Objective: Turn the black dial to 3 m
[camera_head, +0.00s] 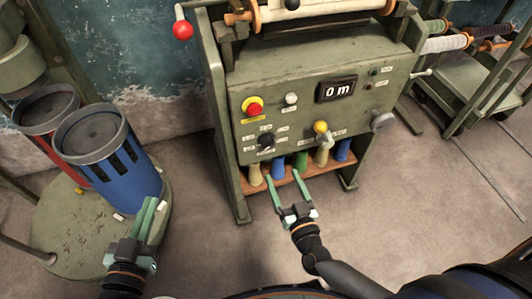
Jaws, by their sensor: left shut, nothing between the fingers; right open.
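The black dial (266,141) sits on the lower left of the green machine's front panel (290,115), with small labels around it that are too small to read. The display (337,89) on the panel reads "0 m". My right gripper (284,180) is open and empty, below the dial and in front of the machine's lower shelf, apart from the dial. My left gripper (148,213) is shut and empty, at the lower left in front of the blue bin, away from the panel.
A red and yellow button (253,107), a white button (291,98) and a yellow-knobbed lever (321,128) share the panel. Several coloured spools stand on the lower shelf (262,187). A blue bin (110,155) and a red bin (50,125) stand left.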

